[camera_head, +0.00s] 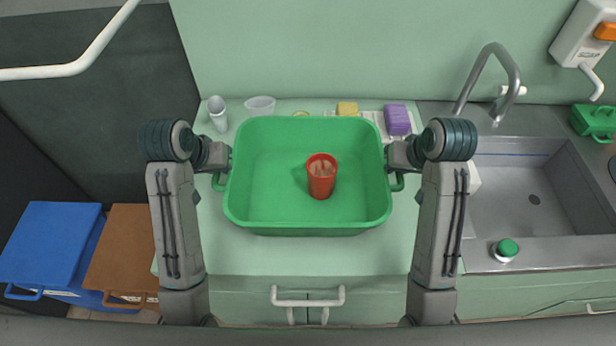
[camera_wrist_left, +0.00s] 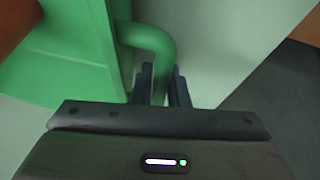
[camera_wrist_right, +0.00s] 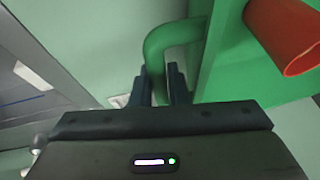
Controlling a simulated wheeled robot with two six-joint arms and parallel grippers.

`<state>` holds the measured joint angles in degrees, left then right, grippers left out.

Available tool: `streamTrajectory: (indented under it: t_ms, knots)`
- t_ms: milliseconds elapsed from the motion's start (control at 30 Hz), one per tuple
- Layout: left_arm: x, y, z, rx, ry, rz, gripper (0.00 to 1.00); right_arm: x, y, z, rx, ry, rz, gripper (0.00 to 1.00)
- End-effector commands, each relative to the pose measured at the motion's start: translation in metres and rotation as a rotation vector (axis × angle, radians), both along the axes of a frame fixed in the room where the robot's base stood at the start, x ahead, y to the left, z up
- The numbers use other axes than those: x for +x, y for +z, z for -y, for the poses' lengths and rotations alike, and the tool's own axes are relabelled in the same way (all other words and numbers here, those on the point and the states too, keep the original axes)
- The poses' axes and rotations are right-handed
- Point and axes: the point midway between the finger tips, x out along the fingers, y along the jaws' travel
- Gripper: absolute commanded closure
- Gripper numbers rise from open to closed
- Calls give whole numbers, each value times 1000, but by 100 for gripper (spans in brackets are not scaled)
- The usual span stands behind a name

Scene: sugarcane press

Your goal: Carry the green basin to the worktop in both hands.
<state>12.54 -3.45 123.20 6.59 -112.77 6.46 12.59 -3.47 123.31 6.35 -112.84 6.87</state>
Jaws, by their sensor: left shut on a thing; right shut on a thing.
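The green basin (camera_head: 270,215) is over the pale green worktop (camera_head: 300,255), level, with a red cup (camera_head: 321,178) standing inside it. I cannot tell whether the basin touches the worktop. My left gripper (camera_head: 222,170) is shut on the basin's left handle, which also shows between the fingers in the left wrist view (camera_wrist_left: 158,85). My right gripper (camera_head: 396,168) is shut on the right handle, seen between the fingers in the right wrist view (camera_wrist_right: 158,88). The red cup also shows in the right wrist view (camera_wrist_right: 285,35).
Behind the basin are a grey-white cup (camera_head: 218,114), a white bowl (camera_head: 260,104), a yellow block (camera_head: 347,108) and a purple block (camera_head: 397,119). A sink (camera_head: 520,190) with a tap (camera_head: 495,75) lies right. Blue (camera_head: 50,240) and brown (camera_head: 125,250) bins stand left. The worktop's front strip is clear.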

Motion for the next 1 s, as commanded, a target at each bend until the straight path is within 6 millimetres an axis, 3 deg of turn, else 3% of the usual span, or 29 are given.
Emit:
streamTrajectory:
  t_ms: [167,200,300,733,1000]
  knots:
    - [0,-14,-1,4,3,0,100,0,-13,1,-4,-3,0,100]
    - [0,-14,-2,4,3,0,84,0,-14,1,-4,-3,0,84]
    - [0,-11,-1,3,2,0,64,0,-11,1,-3,-2,-1,64]
    - [0,-6,0,1,0,0,64,0,-6,0,-1,0,0,64]
    - [0,20,0,0,0,0,64,0,20,0,0,0,0,64]
